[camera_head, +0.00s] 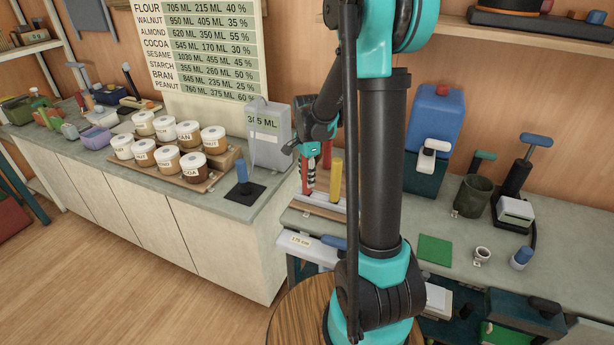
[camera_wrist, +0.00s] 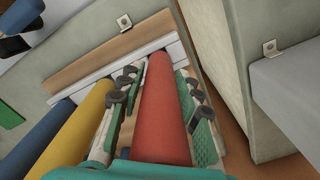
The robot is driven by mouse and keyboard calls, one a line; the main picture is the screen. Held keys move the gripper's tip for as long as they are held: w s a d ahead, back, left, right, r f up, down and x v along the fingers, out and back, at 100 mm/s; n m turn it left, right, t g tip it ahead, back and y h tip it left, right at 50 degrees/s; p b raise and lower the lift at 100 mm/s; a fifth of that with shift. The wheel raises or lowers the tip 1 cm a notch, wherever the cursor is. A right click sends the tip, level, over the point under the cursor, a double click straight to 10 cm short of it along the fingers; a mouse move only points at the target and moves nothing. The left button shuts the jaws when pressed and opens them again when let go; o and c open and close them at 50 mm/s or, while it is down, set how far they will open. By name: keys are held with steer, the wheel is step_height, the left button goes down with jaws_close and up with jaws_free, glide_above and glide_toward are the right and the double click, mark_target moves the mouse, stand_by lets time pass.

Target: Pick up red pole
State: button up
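The red pole (camera_wrist: 164,110) stands in the middle of the wrist view, its far end near a white slotted rack (camera_wrist: 160,45). My gripper (camera_wrist: 160,72) has one finger on each side of the pole, with narrow gaps showing beside it; the fingers look open around it. In the head view my gripper (camera_head: 308,180) is low at the rack, with red showing between its fingers. The pole's lower end is hidden.
A yellow pole (camera_wrist: 78,130) and a blue pole (camera_wrist: 40,133) stand left of my gripper in the wrist view. A pale cabinet side (camera_wrist: 225,70) is close on the right. A grey jug (camera_head: 268,137) stands on the left counter.

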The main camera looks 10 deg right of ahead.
jaws_close()
steer(key=shift+r, duration=0.1)
step_height(320, 180, up, 20)
stand_by(0.8)
